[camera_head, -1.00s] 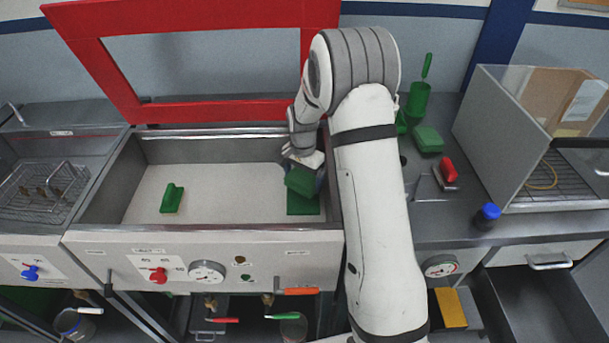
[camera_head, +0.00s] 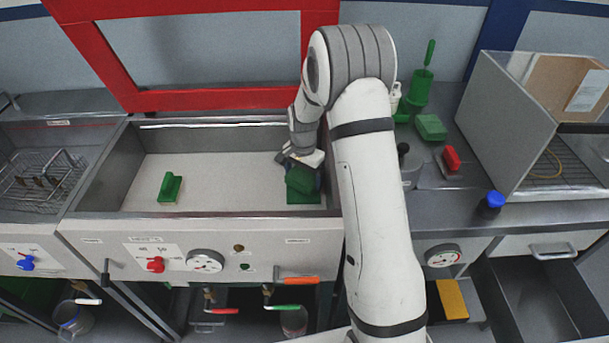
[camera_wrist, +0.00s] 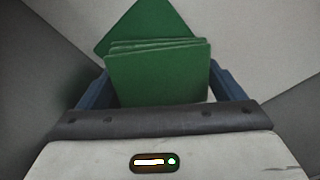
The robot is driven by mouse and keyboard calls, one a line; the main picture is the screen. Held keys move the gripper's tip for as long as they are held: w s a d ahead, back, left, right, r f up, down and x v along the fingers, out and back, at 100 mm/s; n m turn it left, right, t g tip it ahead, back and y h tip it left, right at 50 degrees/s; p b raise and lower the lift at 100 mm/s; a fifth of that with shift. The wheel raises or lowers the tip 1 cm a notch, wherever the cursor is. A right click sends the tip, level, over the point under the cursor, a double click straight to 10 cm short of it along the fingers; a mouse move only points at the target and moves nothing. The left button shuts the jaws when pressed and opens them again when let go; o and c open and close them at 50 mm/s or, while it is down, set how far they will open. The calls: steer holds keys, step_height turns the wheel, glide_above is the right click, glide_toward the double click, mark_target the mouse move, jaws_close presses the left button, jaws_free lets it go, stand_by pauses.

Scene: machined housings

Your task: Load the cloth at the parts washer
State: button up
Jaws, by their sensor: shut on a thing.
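My gripper (camera_head: 306,166) is inside the washer basin (camera_head: 230,208) at its right end. Its blue fingers are shut on a folded green cloth (camera_wrist: 158,75), which shows several layers in the wrist view. The held cloth also shows in the head view (camera_head: 299,180), tilted just below the gripper. A second flat green piece (camera_head: 304,198) lies on the basin floor beneath it, and its far part (camera_wrist: 150,22) shows beyond the held cloth in the wrist view. I cannot tell whether the two touch.
A green brush-like block (camera_head: 170,187) lies at the basin's left. The red-framed lid (camera_head: 215,99) stands open behind. A wire basket (camera_head: 40,178) is left of the basin.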

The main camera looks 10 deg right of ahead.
mark_target(304, 176)
steer(key=shift+f+b, duration=0.5)
steer(key=shift+f, duration=0.05)
stand_by(1.6)
steer(key=shift+r+p, duration=2)
steer(key=shift+r, duration=1.55)
